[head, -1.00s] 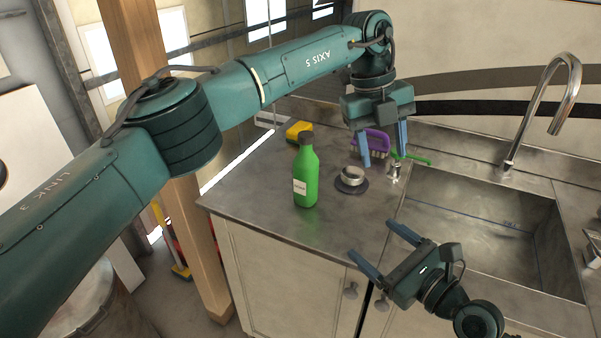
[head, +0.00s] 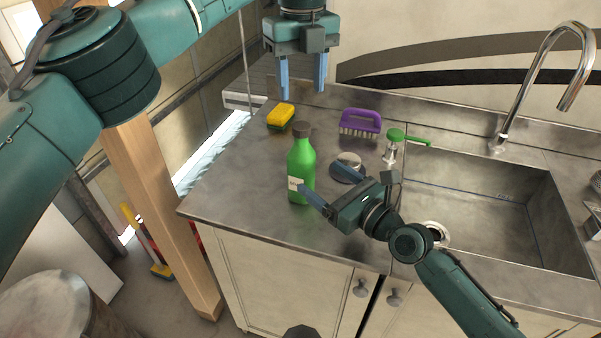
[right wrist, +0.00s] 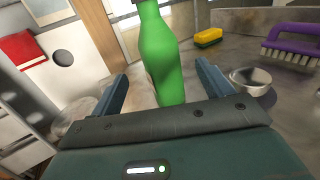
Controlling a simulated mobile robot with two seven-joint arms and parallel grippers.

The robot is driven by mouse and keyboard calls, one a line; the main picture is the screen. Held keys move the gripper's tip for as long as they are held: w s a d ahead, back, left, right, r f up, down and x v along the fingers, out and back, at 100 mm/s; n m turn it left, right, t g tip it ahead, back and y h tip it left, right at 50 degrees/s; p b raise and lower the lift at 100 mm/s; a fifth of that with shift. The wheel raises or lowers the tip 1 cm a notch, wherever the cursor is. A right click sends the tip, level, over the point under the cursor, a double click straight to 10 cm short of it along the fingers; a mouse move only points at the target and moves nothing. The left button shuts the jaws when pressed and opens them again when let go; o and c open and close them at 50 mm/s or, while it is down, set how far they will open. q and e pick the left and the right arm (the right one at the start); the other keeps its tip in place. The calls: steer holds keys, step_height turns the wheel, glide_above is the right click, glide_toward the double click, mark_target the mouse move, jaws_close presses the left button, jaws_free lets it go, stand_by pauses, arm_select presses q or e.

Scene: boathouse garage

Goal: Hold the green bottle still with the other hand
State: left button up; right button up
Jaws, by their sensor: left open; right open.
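The green bottle (head: 301,168) stands upright on the metal counter, with a dark cap and a pale label. My right gripper (head: 332,186) is open beside the bottle at its lower right. In the right wrist view the bottle (right wrist: 163,55) stands between the two open fingers (right wrist: 160,90), nearer the far ends; its base is hidden by the gripper body. I cannot tell whether a finger touches it. My left gripper (head: 302,85) is open and empty, above the back of the counter and clear of the bottle.
A yellow sponge (head: 281,116) lies behind the bottle. A purple brush (head: 360,124), a round metal piece on a dark disc (head: 347,160) and a green-topped dispenser (head: 396,140) stand to the right. The sink (head: 480,220) with its tap (head: 545,80) is at the right.

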mark_target(311, 170)
steer(key=x, duration=0.7)
steer(key=shift+w+a, duration=0.2)
steer(key=shift+w, duration=0.05)
